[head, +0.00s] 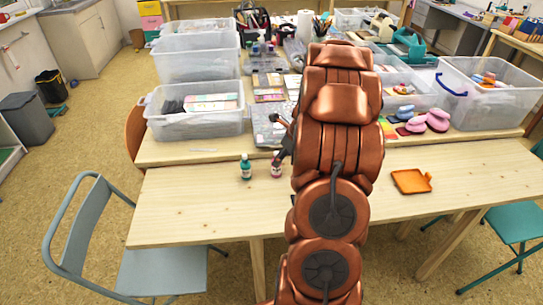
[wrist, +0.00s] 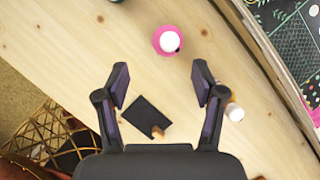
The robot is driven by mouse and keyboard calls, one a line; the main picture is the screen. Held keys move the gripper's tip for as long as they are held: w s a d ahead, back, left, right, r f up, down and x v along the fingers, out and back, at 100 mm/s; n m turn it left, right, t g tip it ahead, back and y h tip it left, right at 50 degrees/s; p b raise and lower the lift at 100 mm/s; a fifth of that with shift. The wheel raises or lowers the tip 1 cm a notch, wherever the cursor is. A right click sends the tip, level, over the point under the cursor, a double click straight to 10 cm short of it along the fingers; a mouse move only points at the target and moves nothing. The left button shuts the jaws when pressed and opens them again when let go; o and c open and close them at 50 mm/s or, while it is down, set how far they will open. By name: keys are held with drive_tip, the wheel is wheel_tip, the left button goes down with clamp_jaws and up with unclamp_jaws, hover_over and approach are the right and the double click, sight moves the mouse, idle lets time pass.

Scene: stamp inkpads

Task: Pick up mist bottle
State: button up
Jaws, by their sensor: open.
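A small pink bottle with a white top (wrist: 168,41) stands on the wooden table, seen from above in the wrist view. It lies ahead of my gripper (wrist: 161,83), whose two fingers are open and empty. In the head view the pink bottle (head: 277,167) stands beside a teal bottle with a white cap (head: 246,169). I cannot read which of these is the mist bottle. My arm hides much of the gripper in the head view.
A black flat piece with a wooden bit (wrist: 147,112) lies between the fingers' lines. A patterned dark sheet (wrist: 293,35) is at the right. Clear bins (head: 196,125) stand farther back on the left. An orange tray (head: 410,181) lies right of my arm. The front-left tabletop is clear.

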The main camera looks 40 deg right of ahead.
drive_tip(key=shift+w+d+p+x, duration=0.1)
drive_tip(key=shift+p+x, duration=0.2)
drive_tip(key=shift+x, duration=1.05)
drive_tip(key=shift+w+d+p+x, duration=0.15)
drive_tip(key=shift+p+x, duration=0.1)
drive_tip(key=shift+x, duration=1.1)
drive_tip(key=shift+w+d+p+x, duration=0.1)
drive_tip(key=shift+p+x, duration=0.2)
drive_tip(key=shift+x, duration=1)
drive_tip(key=shift+r, duration=0.15)
drive_tip(key=shift+c, duration=0.2)
drive_tip(key=c, duration=1.2)
drive_tip(key=shift+r, duration=0.1)
